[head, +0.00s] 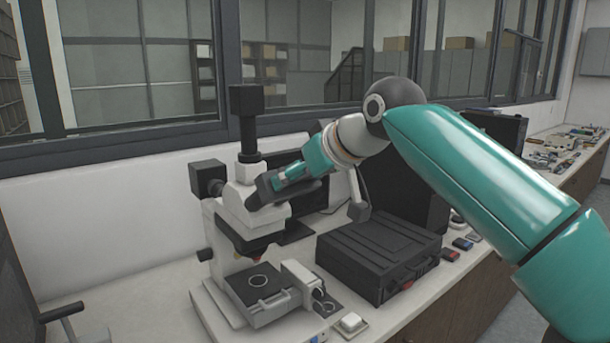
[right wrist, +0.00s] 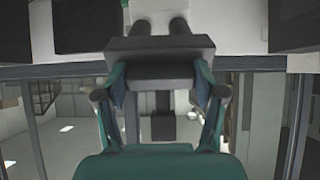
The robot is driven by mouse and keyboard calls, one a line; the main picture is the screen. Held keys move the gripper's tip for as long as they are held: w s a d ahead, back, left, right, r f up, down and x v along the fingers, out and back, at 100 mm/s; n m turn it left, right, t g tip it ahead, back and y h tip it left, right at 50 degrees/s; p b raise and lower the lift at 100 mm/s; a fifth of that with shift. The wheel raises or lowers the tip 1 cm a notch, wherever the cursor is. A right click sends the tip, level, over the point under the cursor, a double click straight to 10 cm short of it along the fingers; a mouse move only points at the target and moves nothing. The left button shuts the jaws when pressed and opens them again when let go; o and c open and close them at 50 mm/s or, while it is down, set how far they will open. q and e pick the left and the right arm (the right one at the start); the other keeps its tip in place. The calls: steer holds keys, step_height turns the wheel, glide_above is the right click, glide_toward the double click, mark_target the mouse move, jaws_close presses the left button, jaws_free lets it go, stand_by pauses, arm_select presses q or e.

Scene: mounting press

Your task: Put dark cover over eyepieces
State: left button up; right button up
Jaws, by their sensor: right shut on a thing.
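The microscope (head: 237,197) stands at the left of the counter in the head view, white with black parts. My right gripper (head: 284,180) is shut on the dark cover (head: 262,192) at the front of the microscope's head. In the right wrist view the cover (right wrist: 160,47) is a wide dark grey block between the fingers. The two dark eyepieces (right wrist: 179,26) run down to its far edge in that view; I cannot tell whether they sit inside it. The eyepieces are hidden in the head view. My left gripper is not in view.
A closed black case (head: 378,250) lies right of the microscope. A dark monitor (head: 300,195) stands behind the gripper. The counter's left part is mostly bare. Windows line the wall behind.

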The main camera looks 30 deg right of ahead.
steer(key=o, duration=1.2)
steer(key=shift+w+f, duration=0.1)
steer(key=v, duration=1.2)
steer(key=shift+a, duration=0.1)
